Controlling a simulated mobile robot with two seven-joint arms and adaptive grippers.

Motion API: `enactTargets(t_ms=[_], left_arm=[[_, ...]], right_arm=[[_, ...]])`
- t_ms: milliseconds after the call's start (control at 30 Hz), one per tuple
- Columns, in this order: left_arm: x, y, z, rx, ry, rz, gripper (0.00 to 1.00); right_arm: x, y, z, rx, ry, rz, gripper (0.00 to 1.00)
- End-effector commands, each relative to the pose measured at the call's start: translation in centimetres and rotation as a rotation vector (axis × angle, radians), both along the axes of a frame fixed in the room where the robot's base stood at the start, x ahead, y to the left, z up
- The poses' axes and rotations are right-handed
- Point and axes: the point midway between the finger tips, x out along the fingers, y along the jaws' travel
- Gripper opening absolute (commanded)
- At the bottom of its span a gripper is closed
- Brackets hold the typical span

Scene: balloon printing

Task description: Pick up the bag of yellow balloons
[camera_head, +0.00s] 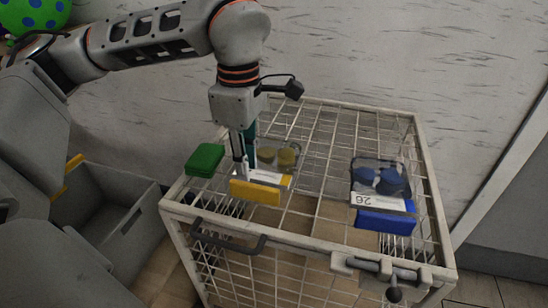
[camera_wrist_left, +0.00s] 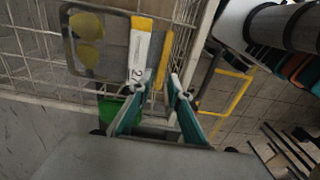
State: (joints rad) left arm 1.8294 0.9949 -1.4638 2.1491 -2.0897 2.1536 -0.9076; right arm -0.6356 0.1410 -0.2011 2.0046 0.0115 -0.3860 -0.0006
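The bag of yellow balloons (camera_head: 286,159) lies on the wire cage top, with a white label and a yellow header strip (camera_head: 258,193) at its near end. The bag also shows at the upper left of the left wrist view (camera_wrist_left: 88,42). My left gripper (camera_head: 243,172) points down at the bag's label end and partly covers it in the head view. In the left wrist view the two fingers (camera_wrist_left: 159,88) are apart, with the yellow strip between or just beyond their tips. I cannot tell whether they touch it. My right gripper is not in view.
A bag of blue balloons (camera_head: 386,219) with a blue strip lies at the right of the cage (camera_head: 432,200). A green block (camera_head: 205,160) is left of my gripper. A grey bin (camera_head: 118,215) stands left of the cage. A wall rises behind.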

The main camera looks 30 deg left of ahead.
Motion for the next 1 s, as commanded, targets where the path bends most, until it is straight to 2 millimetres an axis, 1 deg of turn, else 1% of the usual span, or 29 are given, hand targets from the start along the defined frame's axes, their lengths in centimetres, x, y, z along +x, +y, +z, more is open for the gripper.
enactTargets(t_ms=[33,200,267,400,500,600,767,833,867,1000], left_arm=[[-0.1,0.0,-0.8,0.000,0.004,0.000,0.18],[-0.1,-0.1,-1.9,0.000,0.002,-0.001,0.18],[-0.1,-0.2,-2.6,0.000,0.004,-0.001,0.18],[-0.3,-0.4,-4.8,0.000,0.006,-0.002,0.18],[-0.2,-0.4,-6.0,-0.001,0.004,0.000,0.18],[-0.2,-0.4,-6.4,-0.001,0.002,0.000,0.18],[-0.2,-0.4,-6.3,-0.001,0.000,0.000,0.18],[-0.2,-0.4,-6.3,-0.001,0.000,0.000,0.02],[-0.2,-0.4,-6.3,-0.001,0.000,0.000,0.00],[-0.2,-0.4,-6.3,-0.001,0.000,-0.001,0.00]], right_arm=[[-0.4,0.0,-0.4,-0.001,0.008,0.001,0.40],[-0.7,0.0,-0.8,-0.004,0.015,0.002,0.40],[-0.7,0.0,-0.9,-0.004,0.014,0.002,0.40],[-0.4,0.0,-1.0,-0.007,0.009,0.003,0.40],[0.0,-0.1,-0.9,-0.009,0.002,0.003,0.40],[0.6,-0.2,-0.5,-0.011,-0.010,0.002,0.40],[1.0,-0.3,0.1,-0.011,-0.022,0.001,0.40],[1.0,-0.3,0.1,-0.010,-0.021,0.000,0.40],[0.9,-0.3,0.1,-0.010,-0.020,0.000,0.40],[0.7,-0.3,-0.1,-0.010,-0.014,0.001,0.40]])
